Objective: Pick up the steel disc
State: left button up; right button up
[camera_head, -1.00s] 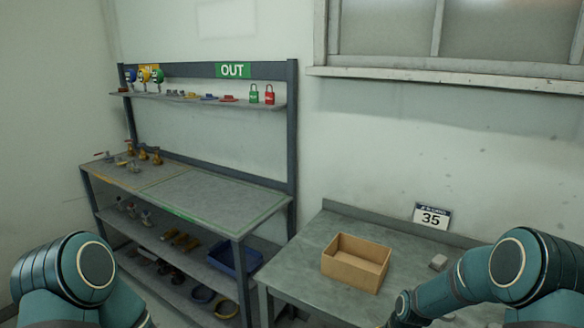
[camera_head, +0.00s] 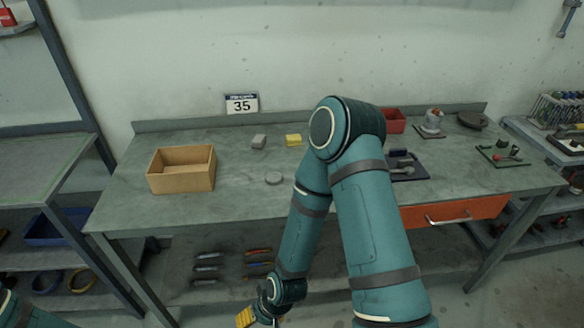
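A small flat grey disc (camera_head: 273,179) that looks like the steel disc lies on the grey workbench (camera_head: 235,200), right of the cardboard box and left of my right arm. Nothing touches it. My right arm crosses the middle of the view and bends down in front of the bench. Its wrist is low near the bottom edge, well below the disc. The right gripper (camera_head: 262,314) shows only in part there, beside a yellow piece, and its fingers cannot be made out. Only a bit of my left arm shows in the bottom left corner; its gripper is out of view.
An open cardboard box (camera_head: 182,180) stands left of the disc. A grey block (camera_head: 258,142) and a yellow pad (camera_head: 293,140) lie behind it. A red bin (camera_head: 393,121), a dark mat (camera_head: 405,168) and a dark round part (camera_head: 472,120) are on the right. Bench around the disc is clear.

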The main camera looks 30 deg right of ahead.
aim_at(273, 178)
jog(key=l+z, duration=0.15)
jog(key=z, duration=0.6)
jog(key=i+j, duration=0.15)
jog(key=j, duration=0.15)
jog(key=i+j+z, duration=0.1)
jog(key=j, duration=0.2)
jog(key=i+j, duration=0.15)
jog(key=j, duration=0.2)
jog(key=l+z, duration=0.05)
